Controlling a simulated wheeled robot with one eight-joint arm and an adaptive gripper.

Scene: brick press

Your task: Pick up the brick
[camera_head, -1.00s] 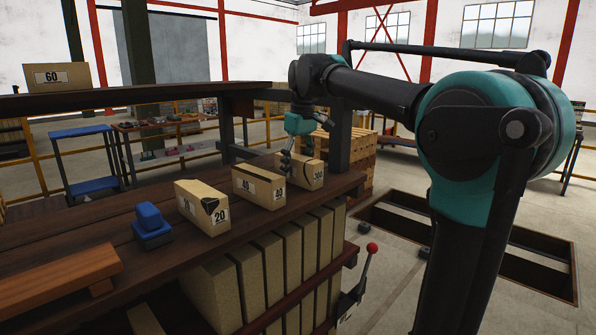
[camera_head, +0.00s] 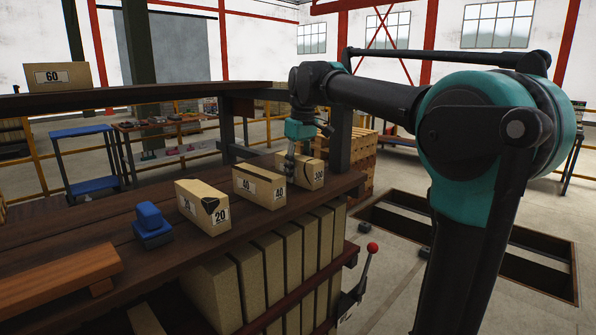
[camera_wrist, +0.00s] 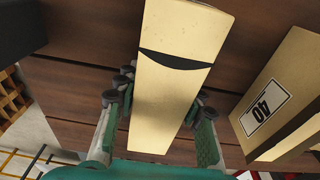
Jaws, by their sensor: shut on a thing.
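The brick (camera_head: 314,172) is a tan block with a dark mark and a number label too small to read surely. It stands upright at the right end of the wooden bench.
A brick marked 40 (camera_head: 259,187) stands close by to the left, also visible in the wrist view (camera_wrist: 285,95). A brick marked 20 (camera_head: 203,207) and a blue block (camera_head: 150,228) are farther left. A shelf edge (camera_head: 120,96) runs behind the bench (camera_head: 100,225).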

